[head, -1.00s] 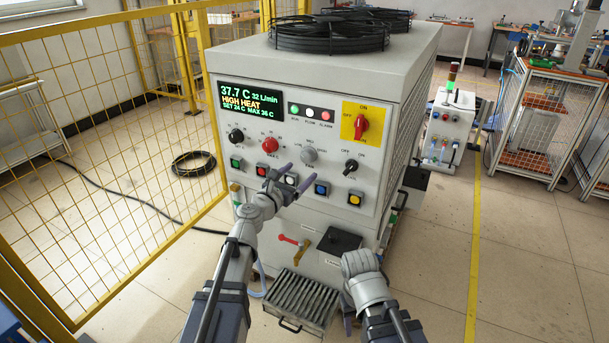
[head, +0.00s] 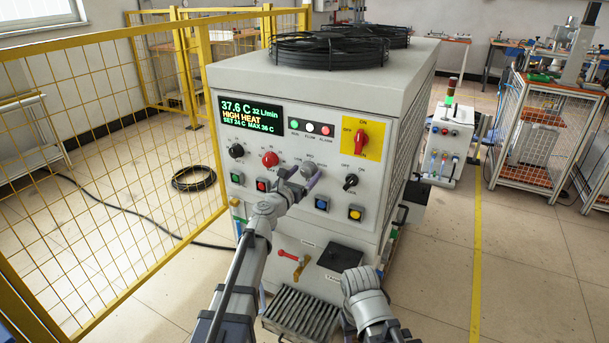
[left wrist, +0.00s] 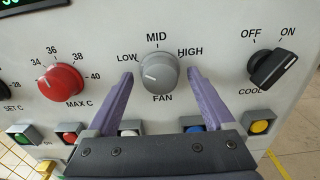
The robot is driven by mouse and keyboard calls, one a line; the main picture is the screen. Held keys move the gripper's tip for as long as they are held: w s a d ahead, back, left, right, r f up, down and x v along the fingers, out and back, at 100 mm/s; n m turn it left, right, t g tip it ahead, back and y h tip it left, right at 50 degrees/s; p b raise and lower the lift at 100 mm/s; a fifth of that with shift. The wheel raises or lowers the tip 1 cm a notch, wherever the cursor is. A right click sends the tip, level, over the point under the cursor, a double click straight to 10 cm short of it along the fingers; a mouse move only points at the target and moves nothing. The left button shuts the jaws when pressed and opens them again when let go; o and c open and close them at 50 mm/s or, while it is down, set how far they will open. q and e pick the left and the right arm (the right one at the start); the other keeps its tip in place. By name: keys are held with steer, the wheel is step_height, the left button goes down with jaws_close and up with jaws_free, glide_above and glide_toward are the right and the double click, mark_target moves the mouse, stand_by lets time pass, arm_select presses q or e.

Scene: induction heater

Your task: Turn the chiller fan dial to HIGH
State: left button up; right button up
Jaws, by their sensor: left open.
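The chiller fan dial is a round grey knob (left wrist: 158,72) with LOW, MID and HIGH printed around its upper half. A pale mark shows on the left part of its face. In the head view the dial (head: 309,168) is partly covered by my left gripper (head: 299,176). In the left wrist view my left gripper (left wrist: 158,80) is open, with one purple finger on each side of the dial and visible gaps between fingers and knob. My right arm's end (head: 361,284) is low in front of the chiller; its fingers cannot be made out.
The red MAX C dial (left wrist: 62,83) is left of the fan dial and the black COOL switch (left wrist: 272,68) is right. Coloured buttons, such as the yellow one (head: 355,213), line the row below. The display (head: 251,115) reads HIGH HEAT, 37.6 C. A yellow mesh fence (head: 110,170) stands left.

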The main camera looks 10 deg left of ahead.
arm_select(q)
steer(key=shift+c, duration=0.2)
steer(key=c, duration=1.3)
